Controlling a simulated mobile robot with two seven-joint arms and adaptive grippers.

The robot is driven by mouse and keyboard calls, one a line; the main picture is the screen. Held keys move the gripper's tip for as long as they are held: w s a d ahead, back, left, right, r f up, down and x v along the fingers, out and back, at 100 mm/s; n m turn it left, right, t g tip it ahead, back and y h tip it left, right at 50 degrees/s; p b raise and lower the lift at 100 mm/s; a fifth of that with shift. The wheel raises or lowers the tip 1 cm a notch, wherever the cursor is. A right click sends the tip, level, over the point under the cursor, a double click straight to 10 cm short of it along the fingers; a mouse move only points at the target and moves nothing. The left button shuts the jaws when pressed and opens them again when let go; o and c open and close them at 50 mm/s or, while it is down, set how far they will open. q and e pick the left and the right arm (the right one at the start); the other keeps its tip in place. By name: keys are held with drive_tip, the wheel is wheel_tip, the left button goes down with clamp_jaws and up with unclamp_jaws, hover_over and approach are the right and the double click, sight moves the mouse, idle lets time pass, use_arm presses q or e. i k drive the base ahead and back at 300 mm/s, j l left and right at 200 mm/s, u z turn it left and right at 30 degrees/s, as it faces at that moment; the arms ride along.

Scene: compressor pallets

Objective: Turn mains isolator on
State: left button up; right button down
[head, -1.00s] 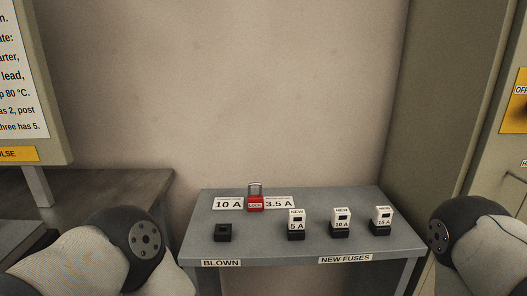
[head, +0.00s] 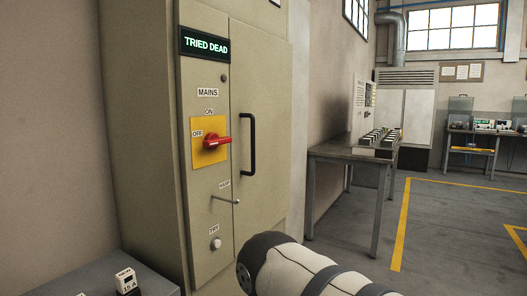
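The mains isolator is a red rotary handle (head: 217,142) on a yellow plate (head: 208,158), on the front of a beige cabinet (head: 268,120). ON is printed above the handle and OFF to its left. The handle lies about level, its bar reaching right; I cannot tell for sure whether it also juts outward. A green-lit display (head: 206,45) above reads TRIED DEAD. Below the handle are a metal hasp rod (head: 226,200) and a pale TRY button (head: 215,244). No padlock shows on the hasp. Neither gripper is in view; only part of my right arm shows at the bottom.
A black door handle (head: 250,145) stands right of the isolator. The fuse table (head: 100,278) with a 15 A fuse (head: 125,281) is at lower left. A grey bench (head: 352,152) stands farther right, with open floor marked by yellow lines beyond.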

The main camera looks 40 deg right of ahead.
sight(212, 141)
drive_tip(key=z, duration=0.95)
